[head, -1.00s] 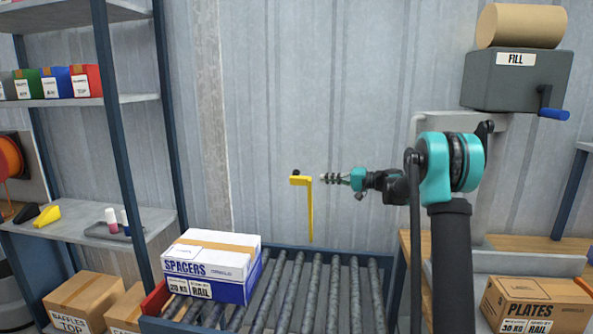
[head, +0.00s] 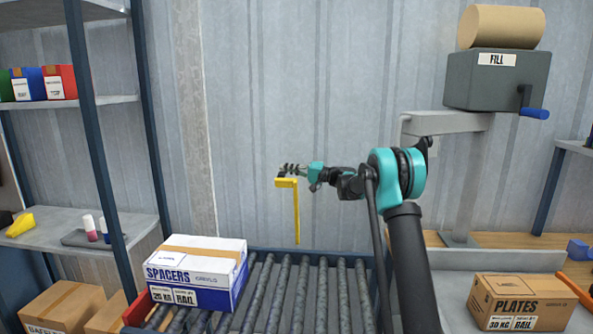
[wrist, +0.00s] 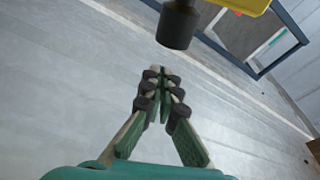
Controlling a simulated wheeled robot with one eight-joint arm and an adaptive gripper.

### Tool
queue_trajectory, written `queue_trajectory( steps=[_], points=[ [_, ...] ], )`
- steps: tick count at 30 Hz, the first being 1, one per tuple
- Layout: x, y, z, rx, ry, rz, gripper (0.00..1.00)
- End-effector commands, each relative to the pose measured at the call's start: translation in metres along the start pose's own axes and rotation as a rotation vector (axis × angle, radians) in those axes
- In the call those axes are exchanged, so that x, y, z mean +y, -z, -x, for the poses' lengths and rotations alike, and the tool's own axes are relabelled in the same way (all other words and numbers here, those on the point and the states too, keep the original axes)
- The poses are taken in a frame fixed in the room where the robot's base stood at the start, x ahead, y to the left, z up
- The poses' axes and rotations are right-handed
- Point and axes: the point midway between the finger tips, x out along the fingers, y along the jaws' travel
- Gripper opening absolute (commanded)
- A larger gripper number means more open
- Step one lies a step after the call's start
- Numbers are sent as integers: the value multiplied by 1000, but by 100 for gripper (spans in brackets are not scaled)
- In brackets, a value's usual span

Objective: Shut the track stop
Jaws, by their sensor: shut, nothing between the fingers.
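The track stop appears as a yellow bent bar (head: 297,215) standing upright at the far side of the roller track (head: 285,300), with a short arm and a dark knob (head: 281,174) at its top left. My gripper (head: 284,169) is shut and empty, with its fingertips by the knob at the top of the bar. In the wrist view the shut fingers (wrist: 158,78) point toward the dark knob (wrist: 178,27), with a visible gap between them; a yellow part (wrist: 240,4) shows behind it.
A white and blue SPACERS box (head: 195,272) sits on the left of the roller track. A shelf rack (head: 90,150) stands at left. A grey FILL unit (head: 497,80) with a blue-handled crank and a PLATES box (head: 519,302) are at right.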

Motion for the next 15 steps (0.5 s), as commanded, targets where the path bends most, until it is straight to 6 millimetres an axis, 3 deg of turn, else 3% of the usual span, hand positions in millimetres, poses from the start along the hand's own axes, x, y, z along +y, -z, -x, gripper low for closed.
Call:
queue_trajectory(
  steps=[6, 15],
  points=[
    [-1, -24, 11, 3, -1, 0, 0],
    [0, -29, 14, 3, -1, 0, 0]
  ],
)
